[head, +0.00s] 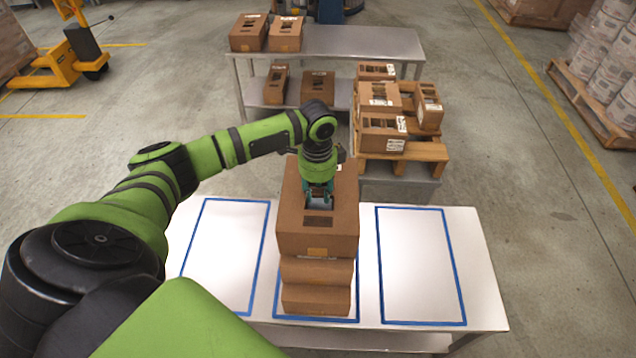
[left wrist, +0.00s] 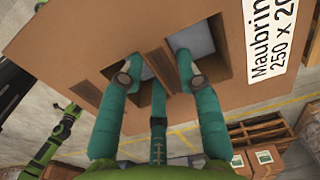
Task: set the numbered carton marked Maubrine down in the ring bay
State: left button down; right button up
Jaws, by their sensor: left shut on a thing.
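The brown carton marked Maubrine (left wrist: 65,45) fills the upper left wrist view, with part of a white label showing at the right. In the head view this carton (head: 298,236) is the large one at the top of the middle column. My left gripper (head: 318,193) has its teal fingers in the openings of its top and is shut on it. Two lower cartons (head: 316,285) show beneath it in the middle blue-outlined bay (head: 276,306); I cannot tell whether it touches them. I see no ring mark on any bay. My right gripper is not in view.
The white table (head: 485,270) also has an empty left bay (head: 225,255) and an empty right bay (head: 420,265). Behind it, several cartons lie on a wooden pallet (head: 415,151), and more stand on a grey two-level table (head: 370,42).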

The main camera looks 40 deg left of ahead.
pick_arm(q)
jog(key=shift+f, duration=0.65)
dwell(0.3)
jog(key=c, duration=0.8)
grip_release()
